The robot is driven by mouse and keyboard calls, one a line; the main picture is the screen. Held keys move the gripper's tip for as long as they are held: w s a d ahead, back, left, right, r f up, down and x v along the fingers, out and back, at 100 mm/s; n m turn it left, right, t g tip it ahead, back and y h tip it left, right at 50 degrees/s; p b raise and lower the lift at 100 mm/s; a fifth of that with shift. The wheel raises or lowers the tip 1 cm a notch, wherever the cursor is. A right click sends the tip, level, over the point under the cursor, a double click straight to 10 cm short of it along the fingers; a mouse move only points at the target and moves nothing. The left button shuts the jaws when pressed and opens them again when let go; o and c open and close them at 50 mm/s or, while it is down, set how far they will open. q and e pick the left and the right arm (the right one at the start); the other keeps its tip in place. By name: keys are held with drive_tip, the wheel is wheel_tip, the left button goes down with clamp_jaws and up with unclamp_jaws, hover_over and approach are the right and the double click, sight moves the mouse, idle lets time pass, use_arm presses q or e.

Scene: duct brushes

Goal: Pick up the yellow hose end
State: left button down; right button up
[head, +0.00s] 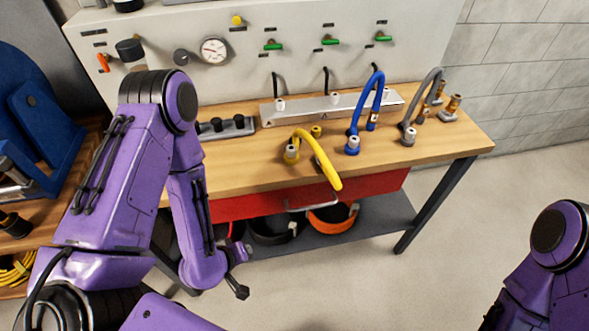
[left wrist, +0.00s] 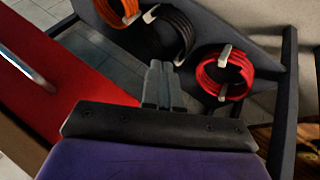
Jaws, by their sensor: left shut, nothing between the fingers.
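The yellow hose (head: 325,165) lies on the wooden workbench, bending from a metal fitting (head: 291,154) near the front. Its free yellow end (head: 336,185) reaches the bench's front edge, over the red drawer. A brass-yellow fitting (head: 316,132) stands beside it. My left gripper (head: 241,291) is below bench height, in front of the bench and left of the hose end, apart from it. In the left wrist view its fingers (left wrist: 160,72) are together and empty; the yellow hose is not in that view. My right arm shows at the lower right, its gripper out of frame.
A blue hose (head: 364,100) and a grey hose (head: 424,95) arch upright on the bench to the right. The red drawer (head: 240,206) and bench edge are close to my left arm. Coiled hoses, including a red one (left wrist: 225,72), lie on the lower shelf.

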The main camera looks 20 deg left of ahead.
use_arm(q)
drive_tip(key=w+d+r+n+t+h+b, duration=0.15)
drive_tip(key=w+d+r+t+h, duration=0.3)
drive_tip(key=w+r, duration=0.45)
drive_tip(key=t+h, duration=0.3)
drive_tip(key=h, duration=0.2)
approach(322, 166)
drive_tip(key=shift+n, duration=0.35)
drive_tip(key=p+x, duration=0.1)
drive_tip(key=x, duration=0.5)
drive_tip(key=shift+d, duration=0.2)
